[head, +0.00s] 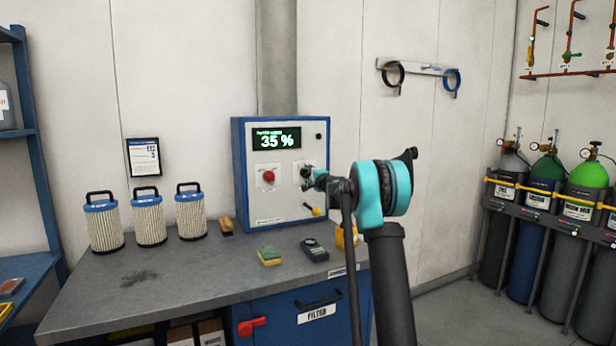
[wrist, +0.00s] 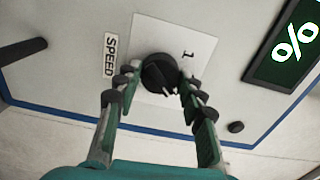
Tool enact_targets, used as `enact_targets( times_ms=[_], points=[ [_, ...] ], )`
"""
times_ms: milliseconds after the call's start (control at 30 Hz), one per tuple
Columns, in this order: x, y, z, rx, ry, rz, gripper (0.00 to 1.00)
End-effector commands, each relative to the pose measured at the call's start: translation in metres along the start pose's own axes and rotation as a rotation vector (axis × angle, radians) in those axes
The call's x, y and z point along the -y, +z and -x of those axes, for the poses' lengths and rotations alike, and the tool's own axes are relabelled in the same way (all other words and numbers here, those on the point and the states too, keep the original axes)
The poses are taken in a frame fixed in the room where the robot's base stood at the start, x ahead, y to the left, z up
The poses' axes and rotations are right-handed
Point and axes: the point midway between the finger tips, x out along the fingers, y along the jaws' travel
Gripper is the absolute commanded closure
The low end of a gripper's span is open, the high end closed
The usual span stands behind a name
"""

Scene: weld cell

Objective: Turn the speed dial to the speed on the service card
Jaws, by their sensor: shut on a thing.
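The speed dial (wrist: 160,73) is a black round knob on a white plate, next to a label reading SPEED, in the wrist view. My gripper (wrist: 157,84) has its two fingers on either side of the dial, shut on it. In the head view my gripper (head: 312,178) reaches the front of the blue-framed control box (head: 240,172), and it hides most of the dial. The box's display (head: 277,139) reads 35 %. The service card (head: 144,157) hangs on the wall left of the box; its writing is too small to read surely.
A red button (head: 268,176) sits left of the dial, and a yellow-tipped lever (head: 315,211) below it. Several pleated filters stand on the grey bench (head: 180,275). A sponge (head: 269,255) and a dark handheld device (head: 314,250) lie in front of the box.

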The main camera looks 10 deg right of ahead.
Motion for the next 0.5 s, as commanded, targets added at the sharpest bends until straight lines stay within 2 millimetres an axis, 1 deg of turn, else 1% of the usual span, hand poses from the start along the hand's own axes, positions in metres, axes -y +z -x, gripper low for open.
enact_targets(
  times_ms=[200,500],
  points=[
    [-0.0005,-0.0007,0.0004,-0.001,0.000,-0.050,0.90],
    [-0.0006,-0.0008,0.0004,-0.001,0.000,-0.062,0.90]
  ],
)
